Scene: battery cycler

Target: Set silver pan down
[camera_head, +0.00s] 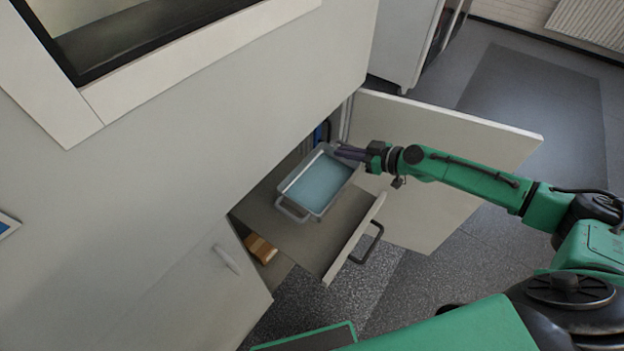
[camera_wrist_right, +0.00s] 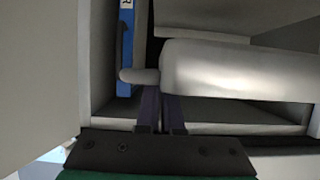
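The silver pan (camera_head: 320,186), a rectangular tray with a pale blue-looking inside and a loop handle at its near end, is over the pulled-out drawer shelf (camera_head: 330,237). I cannot tell whether its bottom touches the shelf. My right gripper (camera_head: 345,152) is at the pan's far right corner. In the right wrist view the two dark fingers (camera_wrist_right: 161,108) are close together at the pan's end, and the pan's silver wall (camera_wrist_right: 240,72) fills the right side. The fingers look shut on the pan's far handle, which is mostly hidden. My left gripper is not in view.
An open cabinet door (camera_head: 440,130) stands behind the right arm. The drawer front has a dark handle (camera_head: 368,243). A brown box (camera_head: 260,249) lies in the compartment below. A blue object (camera_wrist_right: 126,45) stands inside the cabinet. Bare shelf lies around the pan's near side.

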